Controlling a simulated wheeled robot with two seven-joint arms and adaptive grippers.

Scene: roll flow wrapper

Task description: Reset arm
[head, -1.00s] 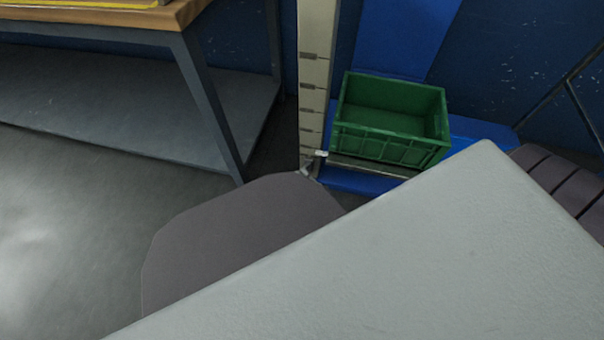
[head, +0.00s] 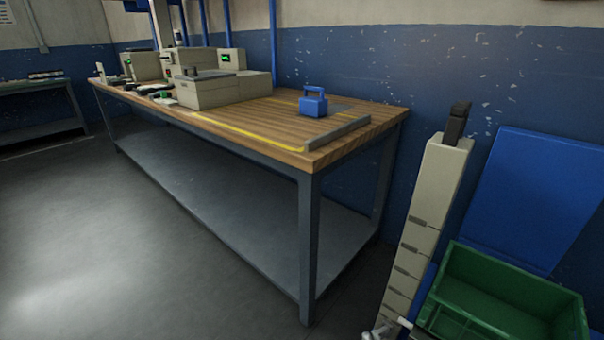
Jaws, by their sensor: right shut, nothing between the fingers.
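The task names no object. What seems to be my right gripper (head: 388,329) shows as a small, pale metallic shape at the bottom edge of the head view. It is partly cut off, in front of the foot of the white column, with the green crate to its right. It is shut, and I see nothing in it. My left gripper is out of view.
A wood-topped workbench (head: 325,156) carries grey machines (head: 214,90) and a blue handled block (head: 313,103). A white slotted column (head: 432,195) stands right of it, beside a green crate (head: 462,304) and a blue panel (head: 530,200). The floor (head: 120,250) at left is clear.

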